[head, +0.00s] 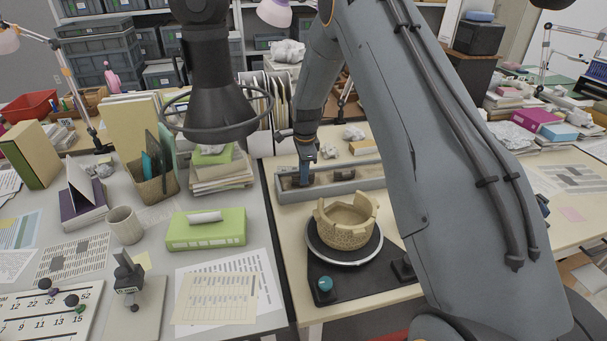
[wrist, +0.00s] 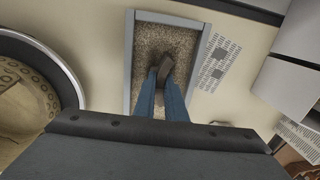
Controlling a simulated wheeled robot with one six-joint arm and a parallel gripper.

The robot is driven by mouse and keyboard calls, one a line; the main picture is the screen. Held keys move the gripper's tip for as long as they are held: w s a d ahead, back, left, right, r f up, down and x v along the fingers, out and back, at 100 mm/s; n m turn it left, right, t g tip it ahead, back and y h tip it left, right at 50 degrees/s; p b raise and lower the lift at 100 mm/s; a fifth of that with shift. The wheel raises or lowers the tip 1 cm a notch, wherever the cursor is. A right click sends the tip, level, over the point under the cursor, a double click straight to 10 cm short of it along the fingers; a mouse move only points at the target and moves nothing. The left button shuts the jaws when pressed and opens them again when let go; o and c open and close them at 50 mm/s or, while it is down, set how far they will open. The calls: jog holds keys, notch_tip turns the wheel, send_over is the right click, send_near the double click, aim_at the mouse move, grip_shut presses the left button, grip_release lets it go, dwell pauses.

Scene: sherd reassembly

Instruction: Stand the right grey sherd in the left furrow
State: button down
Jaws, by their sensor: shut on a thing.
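My gripper (head: 305,178) points down over the left part of a long grey tray (head: 335,192) in the head view. In the wrist view the blue fingers (wrist: 163,88) are closed on a dark grey-brown sherd (wrist: 162,66), which sits over the speckled sand filling the tray (wrist: 128,70). I cannot tell whether the sherd touches the sand. In the head view, a grey piece (head: 344,174) shows in the tray to the right of my gripper. The furrows cannot be made out; the gripper body hides part of the tray in the wrist view.
A broken tan pot (head: 345,222) stands on a round turntable (head: 345,254) in front of the tray; the turntable's rim is at left in the wrist view. A printed sheet (wrist: 217,62) lies beside the tray. White crumpled lumps (head: 353,132) lie behind it.

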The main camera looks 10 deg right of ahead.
jog(key=shift+f, duration=0.2)
dwell(0.4)
jog(key=c, duration=1.7)
grip_release()
jog(key=shift+c, duration=0.2)
jog(key=r, duration=0.2)
jog(key=r+b, duration=0.1)
jog(key=r, duration=0.1)
jog(key=r+b, duration=0.1)
jog(key=r, duration=0.2)
jog(key=shift+s, duration=0.4)
jog(key=s+r+n, duration=0.3)
jog(key=s+n, duration=0.6)
jog(key=s, duration=0.8)
jog(key=s+r+n, duration=0.3)
jog(key=s+n, duration=0.6)
jog(key=s, duration=0.9)
jog(key=shift+s+g, duration=0.3)
jog(key=shift+s, duration=0.05)
